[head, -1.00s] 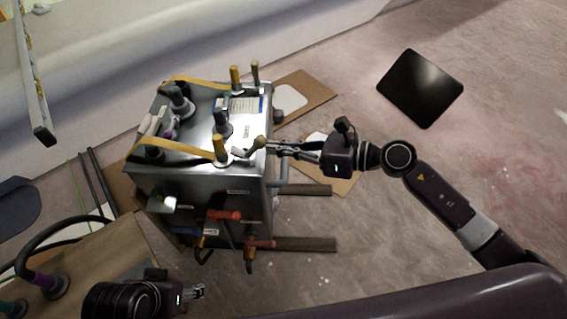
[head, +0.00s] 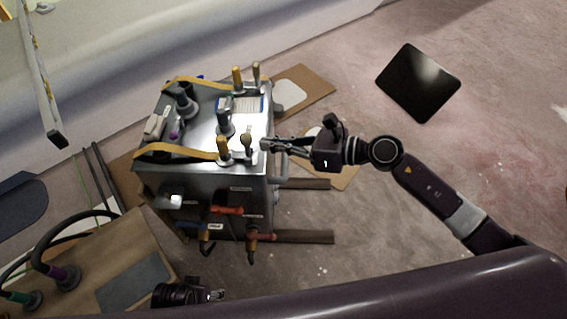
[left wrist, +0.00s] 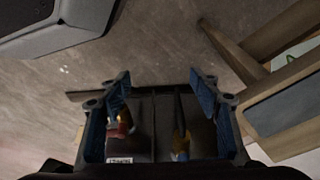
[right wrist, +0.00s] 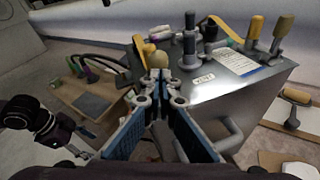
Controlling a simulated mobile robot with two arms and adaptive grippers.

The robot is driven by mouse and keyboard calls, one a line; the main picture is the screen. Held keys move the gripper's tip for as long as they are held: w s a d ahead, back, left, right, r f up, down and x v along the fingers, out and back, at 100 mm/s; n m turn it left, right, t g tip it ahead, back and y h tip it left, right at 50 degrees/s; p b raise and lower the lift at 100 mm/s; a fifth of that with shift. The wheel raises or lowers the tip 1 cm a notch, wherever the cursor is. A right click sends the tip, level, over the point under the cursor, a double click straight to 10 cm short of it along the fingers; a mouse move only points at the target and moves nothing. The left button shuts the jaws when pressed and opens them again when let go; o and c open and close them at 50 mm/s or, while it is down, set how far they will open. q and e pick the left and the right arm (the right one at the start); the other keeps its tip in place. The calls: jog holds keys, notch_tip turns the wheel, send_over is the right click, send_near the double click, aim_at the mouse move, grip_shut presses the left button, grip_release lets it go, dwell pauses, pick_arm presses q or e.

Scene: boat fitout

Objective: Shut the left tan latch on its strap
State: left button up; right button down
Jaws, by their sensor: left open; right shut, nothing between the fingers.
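A metal box (head: 205,185) carries two tan straps. The near strap (head: 175,151) ends at a tan-handled latch post (head: 223,148), with a darker olive-tan lever (head: 247,143) standing about upright beside it. The far strap (head: 195,82) has two upright tan handles, the left one (head: 237,78) and the right one (head: 256,71). My right gripper (head: 264,144) is shut and empty, just right of the near olive-tan lever. In the right wrist view its fingertips (right wrist: 158,76) partly hide the near latch. My left gripper (head: 215,295) is open and empty, low in front of the box.
Grey posts (head: 224,120) stand on the box top. Red-handled valves (head: 226,210) stick out of its front. A brown board with hoses (head: 95,275) lies at the lower left. Open floor (head: 380,240) lies to the right, with a dark panel (head: 419,82) farther back.

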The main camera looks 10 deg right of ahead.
jog(key=shift+w+a+r+p, duration=0.1)
jog(key=shift+a+r+p, duration=0.4)
pick_arm(q)
jog(key=s+a+f, duration=0.1)
jog(key=s+f, duration=0.2)
jog(key=f, duration=0.3)
jog(key=shift+s+a+f+g+p, duration=0.25)
jog(key=shift+s+g+p, duration=0.05)
jog(key=shift+s+p, duration=0.15)
pick_arm(e)
jog(key=shift+w+a+r, duration=0.1)
jog(key=shift+a+r, duration=0.15)
jog(key=shift+a, duration=0.45)
pick_arm(q)
jog(key=shift+s+f, duration=0.1)
pick_arm(e)
jog(key=shift+d, duration=0.1)
